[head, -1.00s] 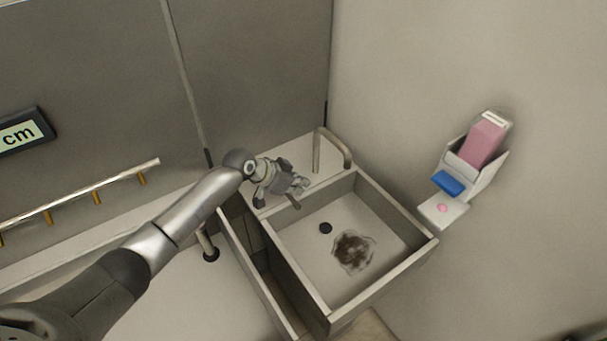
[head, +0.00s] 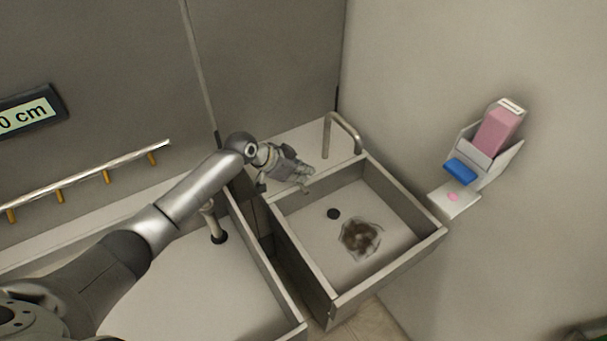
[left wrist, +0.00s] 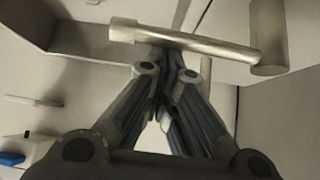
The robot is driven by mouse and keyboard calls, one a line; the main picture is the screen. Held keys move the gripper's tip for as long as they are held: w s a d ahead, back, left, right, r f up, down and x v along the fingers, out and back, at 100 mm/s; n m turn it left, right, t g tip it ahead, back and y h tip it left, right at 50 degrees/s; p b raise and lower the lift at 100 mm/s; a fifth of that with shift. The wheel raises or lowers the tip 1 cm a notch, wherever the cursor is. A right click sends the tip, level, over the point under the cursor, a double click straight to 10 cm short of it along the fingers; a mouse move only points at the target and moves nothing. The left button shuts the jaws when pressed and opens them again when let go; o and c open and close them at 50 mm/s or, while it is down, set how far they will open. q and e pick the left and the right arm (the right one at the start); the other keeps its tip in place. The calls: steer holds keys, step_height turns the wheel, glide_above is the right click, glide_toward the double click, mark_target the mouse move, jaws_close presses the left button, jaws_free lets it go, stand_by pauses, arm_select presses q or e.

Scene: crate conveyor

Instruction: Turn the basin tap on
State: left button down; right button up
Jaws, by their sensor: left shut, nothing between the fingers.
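The basin (head: 387,271) is a square pale sink with a dark drain and a brown stain on its floor. Its tap spout (head: 327,137) is a bent metal pipe at the back. My left gripper (head: 307,176) is over the basin's back left rim, left of the spout, its fingers shut and empty. In the left wrist view, a metal bar (left wrist: 195,43), which looks like the tap handle, crosses just beyond the fingertips (left wrist: 168,78) and meets a short cylinder (left wrist: 268,38). I cannot tell whether they touch. No water shows from the spout. My right gripper is not in view.
A second sink (head: 250,265) adjoins on the left, partly behind my arm. A wall holder (head: 502,163) with a pink carton (head: 498,130) and a blue block (head: 460,172) is at the right. A metal rail (head: 85,181) and a display (head: 28,112) are at the left.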

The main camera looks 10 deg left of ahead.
mark_target(298, 184)
arm_select(q)
steer(key=shift+s+a+f+m+g+h+b, duration=0.1)
steer(key=shift+s+a+m+g+h+b, duration=0.45)
steer(key=shift+b, duration=0.9)
steer(key=shift+s+a+f+m+g+h+b, duration=0.1)
steer(key=shift+s+a+m+g+b, duration=0.3)
steer(key=shift+m+b, duration=0.9)
steer(key=shift+s+a+f+m+g+h+b, duration=0.2)
steer(key=shift+a+m+g+b, duration=0.45)
steer(key=shift+b, duration=1)
steer(key=shift+s+a+r+m+g+b, duration=0.2)
steer(key=shift+s+a+b, duration=0.15)
steer(key=shift+a, duration=0.3)
steer(key=shift+s+a+r+m+g+b, duration=0.1)
steer(key=shift+s+a+r+m+b, duration=0.1)
steer(key=shift+a+b, duration=0.35)
steer(key=shift+a, duration=0.2)
steer(key=shift+d, duration=0.1)
